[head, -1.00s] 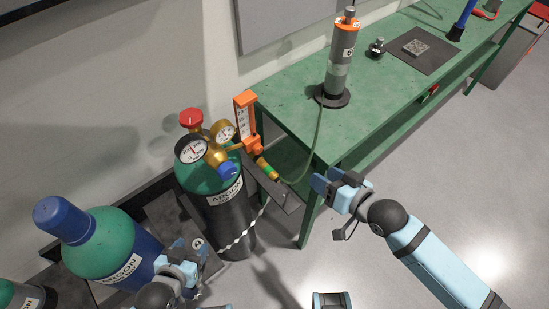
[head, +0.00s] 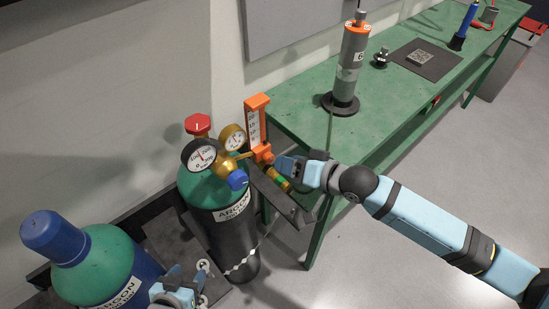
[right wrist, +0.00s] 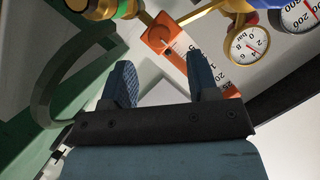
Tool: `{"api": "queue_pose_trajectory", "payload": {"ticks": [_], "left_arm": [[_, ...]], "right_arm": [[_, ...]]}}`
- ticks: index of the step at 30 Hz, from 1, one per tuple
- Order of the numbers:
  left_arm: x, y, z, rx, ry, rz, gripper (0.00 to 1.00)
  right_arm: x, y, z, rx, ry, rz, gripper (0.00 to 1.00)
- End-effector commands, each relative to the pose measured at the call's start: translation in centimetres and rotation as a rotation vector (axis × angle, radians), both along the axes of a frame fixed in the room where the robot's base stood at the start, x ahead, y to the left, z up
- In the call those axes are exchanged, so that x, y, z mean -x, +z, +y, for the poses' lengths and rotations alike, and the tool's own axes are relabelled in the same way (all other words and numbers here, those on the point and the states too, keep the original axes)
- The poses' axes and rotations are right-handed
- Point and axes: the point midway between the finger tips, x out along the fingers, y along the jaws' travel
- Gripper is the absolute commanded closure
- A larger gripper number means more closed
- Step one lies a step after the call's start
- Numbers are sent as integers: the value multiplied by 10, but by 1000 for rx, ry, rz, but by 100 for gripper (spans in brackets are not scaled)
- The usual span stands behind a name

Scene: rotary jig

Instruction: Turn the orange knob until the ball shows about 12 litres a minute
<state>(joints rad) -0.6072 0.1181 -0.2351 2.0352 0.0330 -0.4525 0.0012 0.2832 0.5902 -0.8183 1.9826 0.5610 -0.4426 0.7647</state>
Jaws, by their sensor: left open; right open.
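The flowmeter (head: 254,124) stands upright on the regulator, with a white numbered scale between orange ends. I cannot make out its ball. In the right wrist view, the flowmeter's orange lower end (right wrist: 160,36) lies just beyond the fingertips of my right gripper (right wrist: 161,74). That gripper is open, with nothing between its fingers. My left gripper (head: 188,273) is open, low beside the blue and green cylinder, away from the flowmeter.
A second cylinder (head: 91,262) stands at lower left. The green bench (head: 300,105) is at right. The floor in front is clear.

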Motion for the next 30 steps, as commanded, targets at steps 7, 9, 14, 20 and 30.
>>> {"api": "queue_pose_trajectory", "payload": {"ticks": [7, 9, 14, 20, 30], "left_arm": [[0, -2, 2, -6, -3, 2, 42], [1, -3, 4, -8, -4, 3, 42], [1, -3, 5, -11, -5, 3, 42], [0, -3, 5, -10, -4, 2, 42], [0, -1, 2, -3, 0, 1, 42]], "right_arm": [[-24, -12, 29, -1, -1, -1, 46], [-28, -13, 33, 0, -1, -2, 46], [-31, -15, 37, 0, 0, -1, 46], [-31, -15, 37, 0, 0, -1, 46], [-31, -15, 37, 1, -1, -2, 95]]}}
